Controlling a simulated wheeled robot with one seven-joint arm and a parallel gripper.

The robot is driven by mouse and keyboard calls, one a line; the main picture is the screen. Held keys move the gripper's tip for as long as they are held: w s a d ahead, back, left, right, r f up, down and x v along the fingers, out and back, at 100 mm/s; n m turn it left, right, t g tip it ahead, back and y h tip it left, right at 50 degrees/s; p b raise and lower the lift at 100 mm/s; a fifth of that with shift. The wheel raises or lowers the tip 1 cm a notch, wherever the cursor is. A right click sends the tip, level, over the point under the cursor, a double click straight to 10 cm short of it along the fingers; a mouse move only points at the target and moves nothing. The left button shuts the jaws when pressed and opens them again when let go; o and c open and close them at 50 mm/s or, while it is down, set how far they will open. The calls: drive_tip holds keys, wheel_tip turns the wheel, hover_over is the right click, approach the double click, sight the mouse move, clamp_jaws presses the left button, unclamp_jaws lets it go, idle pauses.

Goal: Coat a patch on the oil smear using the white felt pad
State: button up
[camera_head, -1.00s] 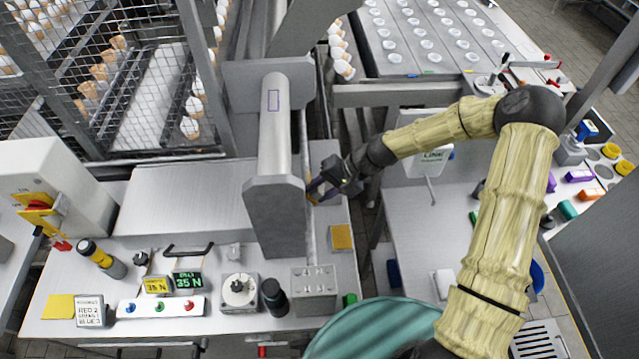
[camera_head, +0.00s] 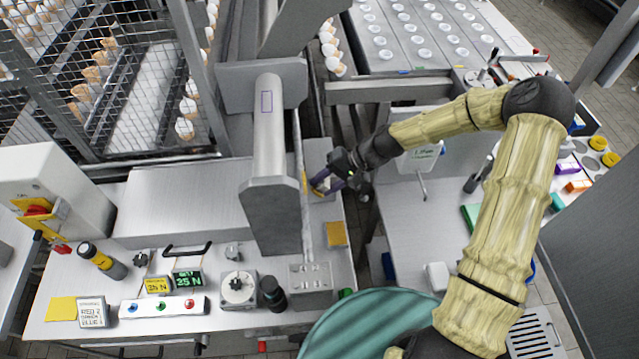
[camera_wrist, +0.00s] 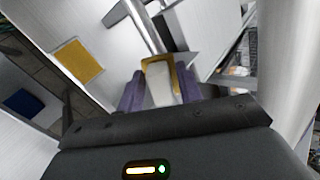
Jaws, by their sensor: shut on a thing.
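My gripper (camera_head: 322,184) is beside the right side of the grey upright column, low over the bench. In the wrist view its purple fingers (camera_wrist: 160,92) are shut on a white pad (camera_wrist: 158,92). A yellow-amber edge (camera_wrist: 157,61) shows behind and beside the pad; I cannot tell whether it belongs to the pad or to something behind it. I cannot tell whether the pad touches a surface. A thin yellow strip (camera_head: 304,182) shows by the column, left of my fingers. I cannot clearly pick out the oil smear.
The grey cylinder (camera_head: 268,140) bears a small blue outlined rectangle. A yellow-orange square (camera_head: 336,233) lies on the bench in front of my gripper; it also shows in the wrist view (camera_wrist: 78,62). A dark knob (camera_head: 272,292) stands nearby.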

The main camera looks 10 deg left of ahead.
drive_tip(key=shift+p+v, duration=0.3)
drive_tip(key=shift+v, duration=0.65)
drive_tip(key=shift+r, duration=0.1)
drive_tip(key=shift+p+v, duration=0.95)
drive_tip(key=shift+v, duration=0.5)
